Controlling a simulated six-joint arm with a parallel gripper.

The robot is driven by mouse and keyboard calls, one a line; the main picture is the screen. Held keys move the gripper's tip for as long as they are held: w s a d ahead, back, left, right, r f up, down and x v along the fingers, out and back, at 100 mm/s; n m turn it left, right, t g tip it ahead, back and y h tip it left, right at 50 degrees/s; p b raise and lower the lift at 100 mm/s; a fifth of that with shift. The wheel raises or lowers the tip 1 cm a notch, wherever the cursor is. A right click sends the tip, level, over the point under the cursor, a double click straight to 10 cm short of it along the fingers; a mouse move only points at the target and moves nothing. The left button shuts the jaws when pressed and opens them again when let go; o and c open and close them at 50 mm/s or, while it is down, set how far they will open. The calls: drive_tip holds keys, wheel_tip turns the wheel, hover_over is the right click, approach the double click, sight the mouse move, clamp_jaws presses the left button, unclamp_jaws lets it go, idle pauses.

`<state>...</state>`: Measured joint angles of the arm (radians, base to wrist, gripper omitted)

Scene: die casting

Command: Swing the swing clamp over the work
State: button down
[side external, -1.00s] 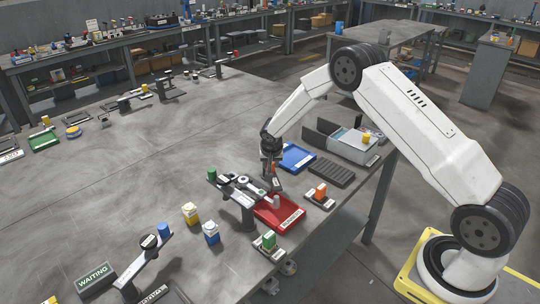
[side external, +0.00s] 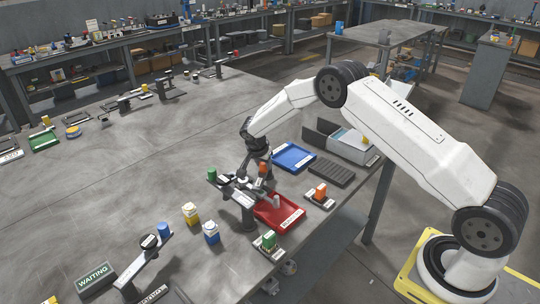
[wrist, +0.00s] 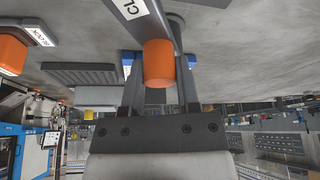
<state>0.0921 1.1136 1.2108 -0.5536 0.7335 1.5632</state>
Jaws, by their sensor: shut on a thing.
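The swing clamp (side external: 256,184) is a dark arm with a white label on a fixture near the table's front edge. An orange knob (side external: 264,168) stands at its end. In the wrist view the orange knob (wrist: 159,64) sits between my fingers, below the labelled bar (wrist: 147,18). My gripper (side external: 254,172) is shut on the knob. The fixture (side external: 247,213) has a dark post and a green knob (side external: 212,175) at its left end. A red tray (side external: 279,212) lies beside and under the fixture. My gripper partly hides the clamp's pivot and the work.
A blue tray (side external: 294,157) and a dark ribbed mat (side external: 332,172) lie behind and to the right. The table to the left is mostly clear.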

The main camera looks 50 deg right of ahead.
sight(259, 175)
drive_tip(key=shift+c, duration=1.6)
unclamp_jaws()
drive_tip(key=shift+a+r, duration=0.1)
drive_tip(key=v, duration=0.7)
drive_tip(key=shift+r, duration=0.25)
drive_tip(key=shift+s+a, duration=0.1)
